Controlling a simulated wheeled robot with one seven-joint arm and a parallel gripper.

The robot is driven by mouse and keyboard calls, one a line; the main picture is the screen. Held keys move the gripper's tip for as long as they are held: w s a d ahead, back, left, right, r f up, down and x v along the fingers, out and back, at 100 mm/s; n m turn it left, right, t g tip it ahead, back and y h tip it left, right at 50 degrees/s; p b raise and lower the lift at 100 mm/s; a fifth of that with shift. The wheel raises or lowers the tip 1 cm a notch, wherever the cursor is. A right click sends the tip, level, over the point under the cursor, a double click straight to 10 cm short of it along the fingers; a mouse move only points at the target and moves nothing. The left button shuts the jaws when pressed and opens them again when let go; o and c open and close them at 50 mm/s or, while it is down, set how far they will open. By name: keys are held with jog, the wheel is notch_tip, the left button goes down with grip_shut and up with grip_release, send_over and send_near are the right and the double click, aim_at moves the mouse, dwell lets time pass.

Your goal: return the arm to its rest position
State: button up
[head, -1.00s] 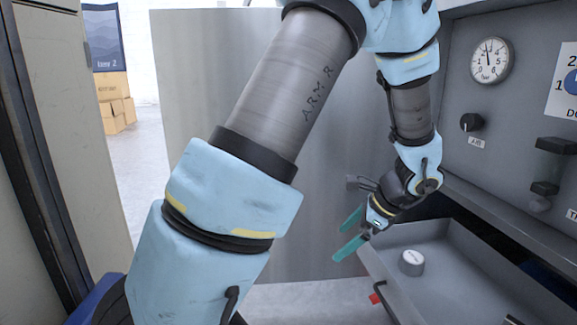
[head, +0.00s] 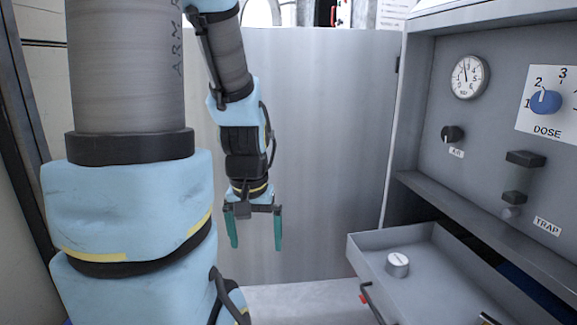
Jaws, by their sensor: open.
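My gripper (head: 255,245) hangs down in the middle of the head view, in front of a grey metal panel. Its two teal fingers are apart, with nothing between them. It is clear of the open drawer, to the left of it. My arm's thick blue and grey links fill the left side of the view and hide what is behind them.
A grey cabinet (head: 420,130) with a gauge (head: 469,77), an AIR knob (head: 452,133) and a blue DOSE knob (head: 545,101) stands at the right. Its open drawer (head: 368,253) juts out and holds a small round metal piece (head: 397,265). The grey panel (head: 330,150) closes off the back.

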notch_tip(320, 180, up, 35)
jog(key=p, duration=3.4)
jog(key=shift+r, duration=0.15)
